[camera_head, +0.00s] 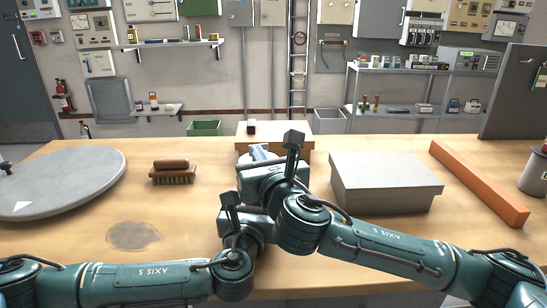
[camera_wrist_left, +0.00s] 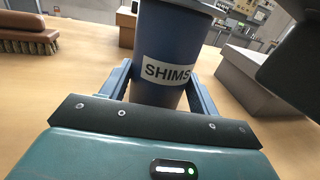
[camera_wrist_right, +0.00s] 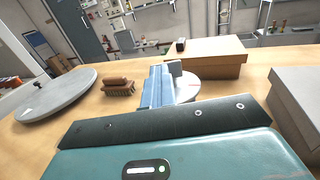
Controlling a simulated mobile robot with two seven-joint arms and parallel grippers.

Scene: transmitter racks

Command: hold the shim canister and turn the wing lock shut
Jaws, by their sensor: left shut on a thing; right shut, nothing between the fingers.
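The shim canister (camera_wrist_left: 165,45) is a dark blue cup with a white SHIMS label, standing upright on the bench. My left gripper (camera_wrist_left: 160,82) is shut around its sides. In the head view my right arm hides most of the canister. Its pale round lid (camera_wrist_right: 203,88) shows in the right wrist view, with a small grey upright tab, seemingly the wing lock (camera_wrist_right: 175,67), on top. My right gripper (camera_wrist_right: 158,82) is shut and empty, its blue fingers over the lid beside that tab. I cannot tell whether they touch it. It also shows in the head view (camera_head: 260,152).
A brown brush (camera_head: 172,176) and a round grey plate (camera_head: 60,178) lie to the left. A grey lidded box (camera_head: 385,175) and an orange bar (camera_head: 478,182) lie to the right. A cardboard-brown box (camera_head: 285,132) stands behind the canister. The front left bench is clear except for a stain.

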